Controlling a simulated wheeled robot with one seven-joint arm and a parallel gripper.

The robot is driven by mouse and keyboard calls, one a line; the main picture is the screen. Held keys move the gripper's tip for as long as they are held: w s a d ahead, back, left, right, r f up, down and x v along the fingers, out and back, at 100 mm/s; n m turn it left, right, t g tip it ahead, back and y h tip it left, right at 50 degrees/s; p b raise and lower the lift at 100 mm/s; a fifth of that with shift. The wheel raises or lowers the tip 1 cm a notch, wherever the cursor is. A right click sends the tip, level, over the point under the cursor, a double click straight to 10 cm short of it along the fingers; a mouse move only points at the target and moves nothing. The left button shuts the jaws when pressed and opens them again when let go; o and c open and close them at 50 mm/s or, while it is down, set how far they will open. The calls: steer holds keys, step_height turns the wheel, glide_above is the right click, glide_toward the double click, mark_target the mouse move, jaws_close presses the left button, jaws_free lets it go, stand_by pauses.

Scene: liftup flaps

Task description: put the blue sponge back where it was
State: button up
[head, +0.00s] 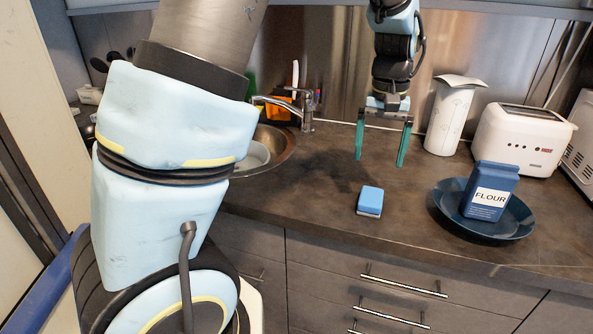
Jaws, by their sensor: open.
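The blue sponge (370,199), with a pale underside, lies on the dark countertop (310,215) near its front edge. My gripper (380,160) hangs above and behind it, fingers pointing down. Its two green fingers are wide apart, with nothing between them. The sponge is apart from the fingers. The sink (278,150) is to the left, partly hidden behind my arm, with a light-coloured dish (253,155) in it.
A dark blue bowl (447,207) holding a blue flour package (489,192) stands right of the sponge. Behind are a white canister (449,118) and a toaster (520,140). A faucet (306,100) and an orange item (277,106) are by the sink. Counter around the sponge is clear.

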steer(key=s+a+f+n, duration=0.1)
steer(key=s+a+n, duration=0.1)
steer(key=a, duration=1.3)
steer(key=s+a+f+n+t, duration=0.1)
steer(key=a+f, duration=0.1)
steer(key=a, duration=1.3)
steer(key=shift+s+f+n, duration=0.2)
steer(key=shift+s+n, duration=0.2)
